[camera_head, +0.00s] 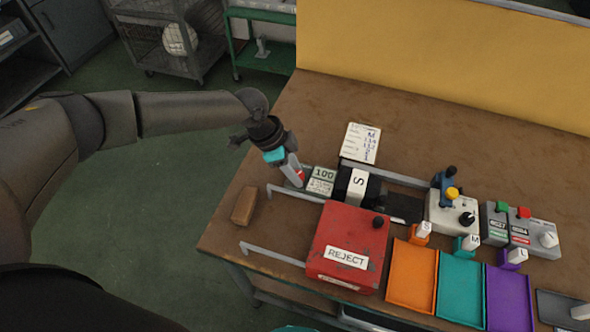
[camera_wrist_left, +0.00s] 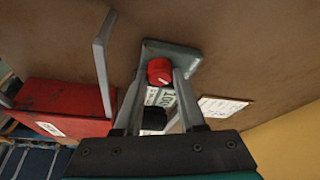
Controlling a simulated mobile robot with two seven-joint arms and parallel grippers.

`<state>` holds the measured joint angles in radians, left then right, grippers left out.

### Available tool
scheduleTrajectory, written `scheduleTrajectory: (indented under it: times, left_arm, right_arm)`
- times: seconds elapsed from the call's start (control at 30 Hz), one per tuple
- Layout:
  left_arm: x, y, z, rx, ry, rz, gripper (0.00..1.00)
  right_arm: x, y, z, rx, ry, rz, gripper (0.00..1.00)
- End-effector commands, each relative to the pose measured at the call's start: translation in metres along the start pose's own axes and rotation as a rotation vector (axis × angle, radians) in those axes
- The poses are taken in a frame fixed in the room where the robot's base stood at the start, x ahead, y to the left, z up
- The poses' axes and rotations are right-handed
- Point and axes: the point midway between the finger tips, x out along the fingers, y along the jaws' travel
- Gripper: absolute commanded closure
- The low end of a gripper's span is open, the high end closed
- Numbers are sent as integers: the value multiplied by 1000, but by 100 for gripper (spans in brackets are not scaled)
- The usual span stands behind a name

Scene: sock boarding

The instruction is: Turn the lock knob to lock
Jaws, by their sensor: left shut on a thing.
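A red knob (camera_wrist_left: 159,70), which I take to be the lock knob, sits on a grey base (camera_wrist_left: 182,49) on the brown worktop. In the left wrist view my left gripper (camera_wrist_left: 158,76) has one finger on each side of the knob and is shut on it. In the head view my left gripper (camera_head: 297,177) points down at the worktop's left part, beside the box marked 100 (camera_head: 323,174). It hides most of the knob and its base there, so I cannot tell the knob's turn angle. My right gripper is not in view.
A brown block (camera_head: 244,206) lies near the left edge. Orange (camera_head: 410,285), teal (camera_head: 461,300) and purple (camera_head: 508,308) trays are at right.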

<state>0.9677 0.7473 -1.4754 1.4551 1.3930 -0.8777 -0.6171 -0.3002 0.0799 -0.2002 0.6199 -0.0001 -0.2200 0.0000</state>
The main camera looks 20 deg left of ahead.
Motion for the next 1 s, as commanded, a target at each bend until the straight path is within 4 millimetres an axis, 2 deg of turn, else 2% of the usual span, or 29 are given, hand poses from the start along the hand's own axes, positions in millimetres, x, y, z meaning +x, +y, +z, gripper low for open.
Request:
scheduleTrajectory:
  times: [0.3, 0.5, 0.9, 0.93, 1.0]
  left_arm:
    - [3, -2, 1, 209, 1, 87, 100]
    - [1, -2, 0, 312, 1, 130, 100]
    - [0, -2, -1, 336, 2, 139, 100]
    - [0, -2, -1, 335, 2, 138, 57]
    - [0, -2, -1, 335, 2, 138, 49]
  right_arm:
    - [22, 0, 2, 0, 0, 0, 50]
    - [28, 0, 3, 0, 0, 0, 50]
    - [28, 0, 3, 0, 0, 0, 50]
    - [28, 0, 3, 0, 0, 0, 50]
    - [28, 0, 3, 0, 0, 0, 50]
